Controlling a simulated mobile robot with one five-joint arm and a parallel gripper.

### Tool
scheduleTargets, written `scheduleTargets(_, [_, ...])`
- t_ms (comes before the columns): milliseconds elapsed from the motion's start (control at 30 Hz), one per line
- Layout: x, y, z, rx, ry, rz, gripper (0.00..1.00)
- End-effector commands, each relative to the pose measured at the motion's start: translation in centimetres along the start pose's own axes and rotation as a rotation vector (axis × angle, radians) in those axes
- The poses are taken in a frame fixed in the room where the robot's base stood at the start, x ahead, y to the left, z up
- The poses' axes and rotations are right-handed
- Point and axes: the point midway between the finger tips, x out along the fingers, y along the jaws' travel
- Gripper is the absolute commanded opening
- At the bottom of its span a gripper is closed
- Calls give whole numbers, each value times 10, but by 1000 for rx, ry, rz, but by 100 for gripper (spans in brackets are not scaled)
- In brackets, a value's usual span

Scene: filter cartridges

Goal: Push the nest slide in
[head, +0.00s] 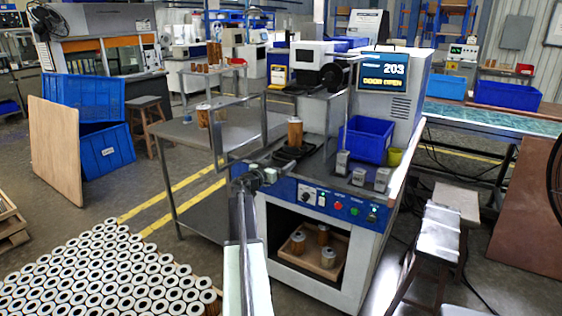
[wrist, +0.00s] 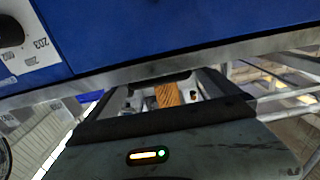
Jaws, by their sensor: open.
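The test machine (head: 335,232) has a blue front panel and a screen (head: 383,76) reading "203 DOOR OPEN". The dark nest slide (head: 288,156) lies on its worktop, with an amber cartridge (head: 295,132) standing upright at it. How far the slide sticks out is unclear. My gripper (head: 258,177) is in front of the blue panel's left end, near the worktop's front edge. In the wrist view my gripper (wrist: 158,88) is open, with an amber ribbed piece (wrist: 167,95), likely the cartridge, showing between its dark fingers. The blue panel (wrist: 150,35) fills the top. I see no contact with the slide.
The grey-framed door (head: 216,140) stands open left of the nest. A blue bin (head: 366,140) and several small grey blocks (head: 343,163) occupy the worktop's right. A tray (head: 300,262) with cartridges sits in the lower bay. Many cartridges (head: 105,268) cover the left foreground; stools (head: 440,235) stand right.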

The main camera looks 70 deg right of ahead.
Motion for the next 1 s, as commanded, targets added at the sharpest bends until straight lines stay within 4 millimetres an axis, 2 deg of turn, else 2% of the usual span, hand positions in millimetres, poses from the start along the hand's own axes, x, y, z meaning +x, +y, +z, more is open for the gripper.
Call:
scheduleTargets(200, [-46, 3, 0, -1, 0, -2, 100])
scheduleTargets(300, [-58, 3, 0, -1, 0, 0, 100])
scheduleTargets(567, [-60, 2, 0, -1, 0, 1, 100])
scheduleTargets(700, [-77, 1, 0, 1, 0, 1, 100])
scheduleTargets(867, [-70, 0, 0, 1, 0, 2, 100])
scheduleTargets(1000, [-53, 0, 0, 1, 0, 3, 100])
